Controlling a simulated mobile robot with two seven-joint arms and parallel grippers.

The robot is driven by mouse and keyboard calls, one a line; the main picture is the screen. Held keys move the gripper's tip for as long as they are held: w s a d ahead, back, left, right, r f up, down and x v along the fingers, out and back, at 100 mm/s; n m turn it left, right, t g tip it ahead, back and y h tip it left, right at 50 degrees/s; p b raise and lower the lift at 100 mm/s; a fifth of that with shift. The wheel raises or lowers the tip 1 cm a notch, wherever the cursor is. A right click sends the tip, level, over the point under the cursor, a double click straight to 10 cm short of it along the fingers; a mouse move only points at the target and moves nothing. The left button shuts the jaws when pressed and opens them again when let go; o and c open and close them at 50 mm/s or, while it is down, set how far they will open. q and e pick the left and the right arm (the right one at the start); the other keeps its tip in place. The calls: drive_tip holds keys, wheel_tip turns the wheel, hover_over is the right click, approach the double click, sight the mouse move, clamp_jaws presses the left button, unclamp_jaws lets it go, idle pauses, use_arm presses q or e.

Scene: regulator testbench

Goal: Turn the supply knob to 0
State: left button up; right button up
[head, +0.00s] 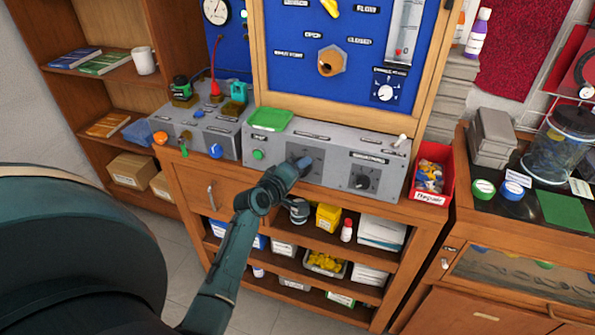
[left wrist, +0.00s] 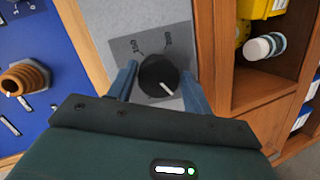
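A black round knob (left wrist: 158,75) with a white pointer line sits on a dark scale plate (left wrist: 126,46) on the grey panel in the left wrist view. Its pointer aims to the lower right there. Numbers show on the plate, too small to read surely. My left gripper (head: 303,163) is at this plate on the bench panel in the head view and hides the knob. In the left wrist view its two blue fingers (left wrist: 160,82) stand apart on either side of the knob, with a narrow gap showing. My right gripper is not in view.
A second black knob (head: 362,180) is on the panel's right part, with a toggle switch (head: 400,140) above. A green button (head: 257,154) and green tray (head: 271,119) are at the left. A red bin (head: 431,183) stands beside the panel. Shelves lie below.

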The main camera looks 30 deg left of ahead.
use_arm(q)
drive_tip(key=o, duration=0.4)
drive_tip(key=shift+c, duration=0.2)
drive_tip(key=shift+s, duration=0.1)
drive_tip(key=v, duration=1.3)
drive_tip(key=shift+b, duration=0.45)
